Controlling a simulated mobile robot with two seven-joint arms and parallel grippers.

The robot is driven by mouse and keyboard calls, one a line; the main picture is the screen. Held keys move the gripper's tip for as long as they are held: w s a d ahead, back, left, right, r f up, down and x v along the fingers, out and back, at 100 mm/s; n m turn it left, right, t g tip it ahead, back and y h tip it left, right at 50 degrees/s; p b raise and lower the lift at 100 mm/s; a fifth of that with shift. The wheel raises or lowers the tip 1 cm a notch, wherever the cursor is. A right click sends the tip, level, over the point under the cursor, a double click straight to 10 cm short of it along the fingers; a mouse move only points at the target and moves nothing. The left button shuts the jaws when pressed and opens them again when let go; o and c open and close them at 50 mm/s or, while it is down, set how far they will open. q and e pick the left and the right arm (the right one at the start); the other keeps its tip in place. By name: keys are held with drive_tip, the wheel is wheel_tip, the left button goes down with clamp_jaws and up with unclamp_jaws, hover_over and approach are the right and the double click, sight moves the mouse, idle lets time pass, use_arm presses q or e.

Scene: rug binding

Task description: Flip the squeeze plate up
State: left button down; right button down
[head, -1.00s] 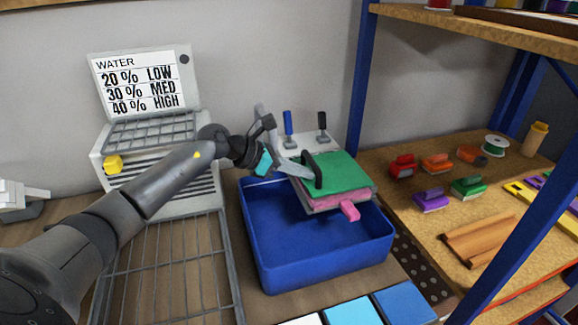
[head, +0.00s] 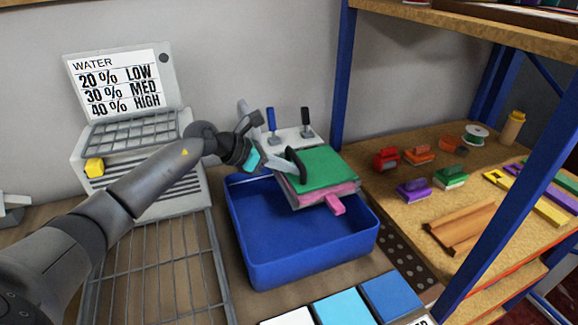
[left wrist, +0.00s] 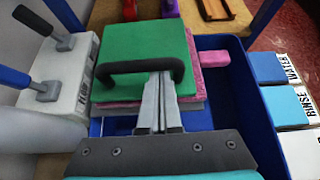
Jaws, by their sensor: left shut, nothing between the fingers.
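The squeeze plate is a flat green plate (head: 325,168) with a black bar handle (head: 294,163). It lies flat over a pink layer and a grey one, above the back of the blue tub (head: 300,262). The green plate fills the upper middle of the left wrist view (left wrist: 145,42). My left gripper (head: 296,173) is shut and empty, with its fingertips at the handle. In the left wrist view the fingers (left wrist: 160,78) reach the handle bar; the handle hides their very tips. I cannot tell whether they touch it. My right gripper is not in view.
A pink block (head: 335,204) sticks out at the stack's front. Two upright levers, blue (head: 271,118) and black (head: 306,118), stand behind the tub. A wire rack (head: 155,270) lies left, blue and white pads (head: 390,296) in front, and a shelf post (head: 343,80) right.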

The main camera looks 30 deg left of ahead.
use_arm(q)
drive_tip(key=shift+w+r+p, duration=0.15)
drive_tip(key=shift+r+p, duration=0.25)
drive_tip(key=shift+r, duration=0.05)
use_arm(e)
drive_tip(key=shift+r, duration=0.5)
